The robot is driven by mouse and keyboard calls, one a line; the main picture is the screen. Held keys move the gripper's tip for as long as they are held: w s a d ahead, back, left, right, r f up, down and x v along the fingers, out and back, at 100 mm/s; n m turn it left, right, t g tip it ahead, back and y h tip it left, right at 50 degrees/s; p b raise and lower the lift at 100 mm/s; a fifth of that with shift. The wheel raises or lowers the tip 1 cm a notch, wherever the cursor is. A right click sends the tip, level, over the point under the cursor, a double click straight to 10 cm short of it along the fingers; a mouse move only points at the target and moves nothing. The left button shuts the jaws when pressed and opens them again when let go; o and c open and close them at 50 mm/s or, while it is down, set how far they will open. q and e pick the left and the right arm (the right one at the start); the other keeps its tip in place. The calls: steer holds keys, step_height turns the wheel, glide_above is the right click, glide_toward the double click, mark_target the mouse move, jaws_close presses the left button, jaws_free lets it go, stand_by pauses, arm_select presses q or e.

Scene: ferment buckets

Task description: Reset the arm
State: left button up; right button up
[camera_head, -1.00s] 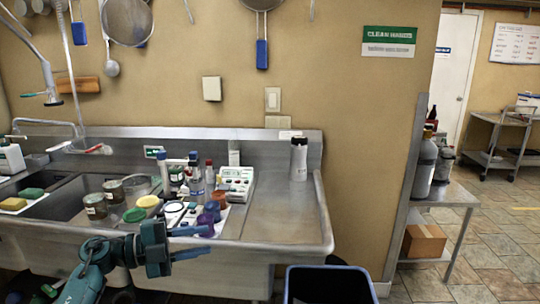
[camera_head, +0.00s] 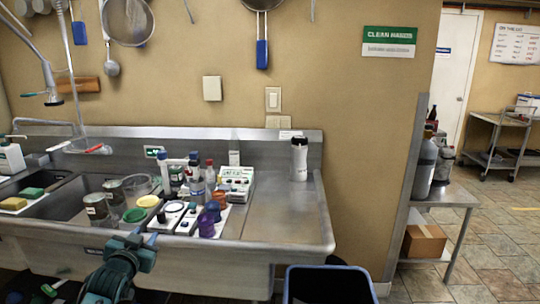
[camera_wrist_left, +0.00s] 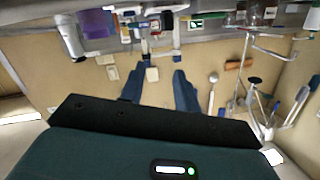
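My left arm and gripper (camera_head: 144,240) are teal and show at the lower left of the head view, in front of the sink's front edge. In the left wrist view, two blue fingers of the left gripper (camera_wrist_left: 158,90) stand apart with no object held between them. The wrist view is upside down and shows the wall and the counter items beyond the fingers. My right arm and gripper do not show.
The steel sink counter (camera_head: 275,215) carries jars, bottles, a purple cup (camera_head: 206,225) and a meter (camera_head: 236,182) close behind the gripper. A white bottle (camera_head: 299,158) stands at right. A dark bin (camera_head: 328,285) is on the floor. The right counter is mostly clear.

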arm_select(q)
steer(key=s+d+f+g+h, duration=0.1)
steer(key=s+d+f+g, duration=0.1)
steer(key=s+d+f, duration=0.55)
steer(key=s+d+f+g+h, duration=0.15)
steer(key=s+d+f, duration=0.25)
steer(key=s+f, duration=0.65)
steer(key=s+d+f+g+h, duration=0.1)
steer(key=s+d+f, duration=0.1)
steer(key=s, duration=0.7)
steer(key=s+d+f+g, duration=0.1)
steer(key=s+d, duration=0.3)
steer(key=s, duration=0.6)
steer(key=shift+f+h, duration=0.35)
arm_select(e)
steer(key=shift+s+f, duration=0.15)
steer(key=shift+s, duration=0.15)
arm_select(q)
steer(key=shift+g, duration=0.25)
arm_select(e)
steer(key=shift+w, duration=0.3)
